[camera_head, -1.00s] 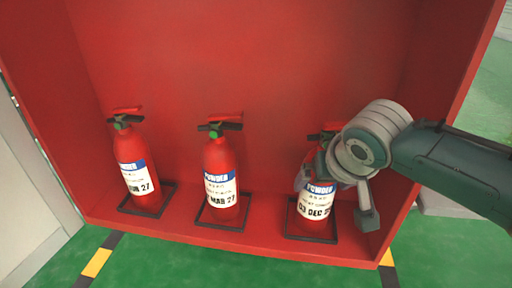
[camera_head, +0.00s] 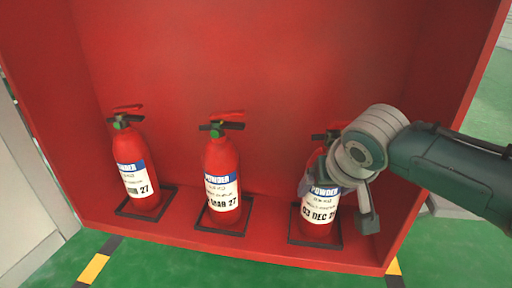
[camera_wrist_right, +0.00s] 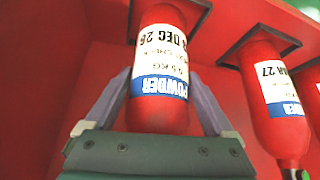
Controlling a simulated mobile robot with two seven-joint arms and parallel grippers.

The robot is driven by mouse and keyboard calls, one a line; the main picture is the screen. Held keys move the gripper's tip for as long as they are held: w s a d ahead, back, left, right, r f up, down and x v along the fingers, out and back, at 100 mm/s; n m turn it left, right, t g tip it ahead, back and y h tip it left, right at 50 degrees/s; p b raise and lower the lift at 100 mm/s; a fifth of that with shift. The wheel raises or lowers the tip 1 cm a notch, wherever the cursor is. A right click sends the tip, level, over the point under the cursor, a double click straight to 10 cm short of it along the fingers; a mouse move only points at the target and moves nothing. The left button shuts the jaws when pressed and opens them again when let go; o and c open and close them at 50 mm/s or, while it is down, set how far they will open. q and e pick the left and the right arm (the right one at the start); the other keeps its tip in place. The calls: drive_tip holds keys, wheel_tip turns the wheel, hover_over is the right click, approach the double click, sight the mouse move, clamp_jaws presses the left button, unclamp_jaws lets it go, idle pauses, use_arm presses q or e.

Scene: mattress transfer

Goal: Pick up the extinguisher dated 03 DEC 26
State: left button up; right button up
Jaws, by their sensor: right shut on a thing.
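The extinguisher dated 03 DEC 26 (camera_head: 320,212) stands at the right end of the red cabinet, inside a dark square frame on its floor. Its label reads POWDER and 03 DEC in the head view, with the year partly unclear. In the right wrist view the same extinguisher (camera_wrist_right: 160,75) appears upside down, with "DEC 26" on its label. My right gripper (camera_head: 318,178) is shut on its upper body, one finger on each side (camera_wrist_right: 163,100). My wrist hides part of its top in the head view. My left gripper is not in view.
Two other red extinguishers stand in the cabinet, the left one (camera_head: 131,165) and the middle one (camera_head: 221,170), both labelled 27. The cabinet's right wall (camera_head: 440,110) is close to my right arm. Green floor (camera_head: 200,265) lies in front.

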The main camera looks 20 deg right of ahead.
clamp_jaws()
drive_tip(key=shift+r, duration=0.1)
drive_tip(key=shift+r, duration=0.1)
